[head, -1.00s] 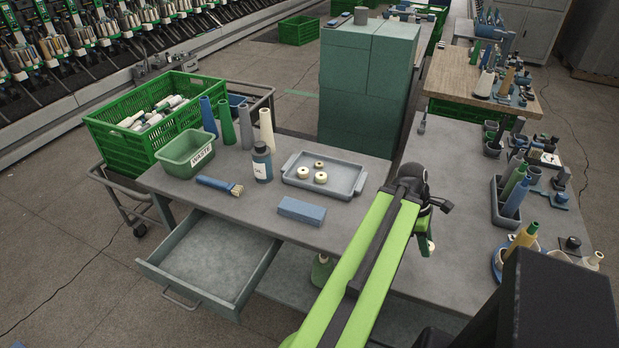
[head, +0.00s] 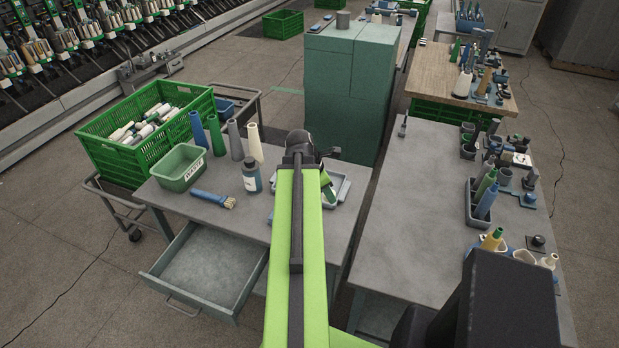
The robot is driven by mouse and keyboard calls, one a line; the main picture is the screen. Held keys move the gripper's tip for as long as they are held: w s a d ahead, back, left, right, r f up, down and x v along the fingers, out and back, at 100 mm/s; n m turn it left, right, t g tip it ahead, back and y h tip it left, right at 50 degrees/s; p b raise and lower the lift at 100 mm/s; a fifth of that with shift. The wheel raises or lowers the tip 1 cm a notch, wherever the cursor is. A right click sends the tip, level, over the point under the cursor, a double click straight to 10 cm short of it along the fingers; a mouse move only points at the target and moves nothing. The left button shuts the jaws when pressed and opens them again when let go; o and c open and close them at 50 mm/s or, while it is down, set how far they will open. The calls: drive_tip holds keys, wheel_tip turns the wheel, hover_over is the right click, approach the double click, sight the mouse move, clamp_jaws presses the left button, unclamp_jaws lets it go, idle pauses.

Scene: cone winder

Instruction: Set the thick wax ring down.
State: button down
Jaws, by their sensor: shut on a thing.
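My gripper (head: 328,190) hangs from the end of my green arm, over the right part of the grey-blue tray (head: 345,187) on the near table. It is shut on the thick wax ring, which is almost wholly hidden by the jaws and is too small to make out. My arm covers most of the tray, so the cream rings lying in it are hidden. I cannot tell whether the held ring touches the tray floor.
The drawer (head: 208,268) is open. The right-hand table (head: 410,215) has clear room; its right side is crowded.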

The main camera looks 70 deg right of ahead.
drive_tip(key=w+d+f+b, duration=0.1)
drive_tip(key=d+f+b, duration=0.1)
drive_tip(key=d, duration=0.1)
drive_tip(key=w+d+f+b, duration=0.2)
drive_tip(key=d, duration=0.2)
drive_tip(key=w+d+f+b, duration=0.2)
drive_tip(key=d+b, duration=0.1)
drive_tip(key=shift+w+d+f, duration=0.15)
drive_tip(key=shift+d+f, duration=0.05)
drive_tip(key=shift+f, duration=0.1)
drive_tip(key=shift+d, duration=0.2)
wheel_tip(320, 180, down, 4)
drive_tip(key=b, duration=0.4)
drive_tip(key=shift+f, duration=0.2)
drive_tip(key=shift+r, duration=0.25)
drive_tip(key=shift+f, duration=0.15)
drive_tip(key=c, duration=0.9)
unclamp_jaws()
